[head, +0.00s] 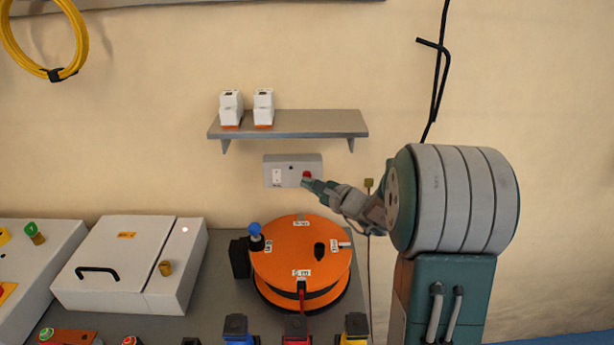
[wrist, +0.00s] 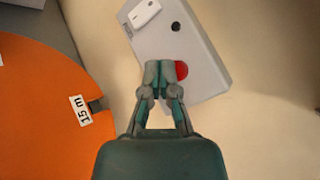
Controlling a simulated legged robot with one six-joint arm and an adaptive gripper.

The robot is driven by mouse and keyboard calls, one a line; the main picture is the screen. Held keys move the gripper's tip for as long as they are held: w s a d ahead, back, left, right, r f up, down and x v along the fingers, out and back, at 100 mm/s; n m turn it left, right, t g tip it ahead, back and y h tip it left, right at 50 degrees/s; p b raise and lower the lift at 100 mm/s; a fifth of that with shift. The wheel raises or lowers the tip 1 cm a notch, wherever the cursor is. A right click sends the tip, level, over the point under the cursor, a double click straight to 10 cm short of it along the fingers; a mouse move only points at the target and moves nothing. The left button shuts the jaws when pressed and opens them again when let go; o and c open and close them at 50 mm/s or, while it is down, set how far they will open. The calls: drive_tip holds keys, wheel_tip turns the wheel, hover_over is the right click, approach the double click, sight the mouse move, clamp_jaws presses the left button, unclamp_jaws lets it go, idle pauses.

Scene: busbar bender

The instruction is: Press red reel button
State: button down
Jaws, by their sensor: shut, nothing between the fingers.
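The red button (head: 307,175) sits on the right part of a small grey wall box (head: 289,171) under the shelf. In the wrist view the red button (wrist: 181,70) shows just right of my fingertips, partly hidden by them, on the grey box (wrist: 205,75). My gripper (head: 306,183) is shut and empty, its tips in front of the box at the button's lower edge. I cannot tell whether the tips touch it. The orange reel (head: 300,255) stands on the bench below; its orange top also fills the left of the wrist view (wrist: 40,110).
A grey shelf (head: 300,124) with two white devices (head: 263,108) is above the box. A blue-knobbed post (head: 254,232) stands at the reel's left. A white cabinet (head: 120,260) is on the bench at left. Blue, red and yellow connectors (head: 296,330) line the front.

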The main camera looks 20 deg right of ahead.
drive_tip(key=shift+w, duration=0.1)
drive_tip(key=shift+w+d+r, duration=0.1)
drive_tip(key=shift+w+d, duration=0.05)
drive_tip(key=shift+w, duration=0.1)
idle(0.4)
drive_tip(key=shift+s, duration=0.4)
drive_tip(key=s+a, duration=0.2)
drive_tip(key=s, duration=0.3)
drive_tip(key=shift+s+a, duration=0.3)
idle(0.3)
idle(0.5)
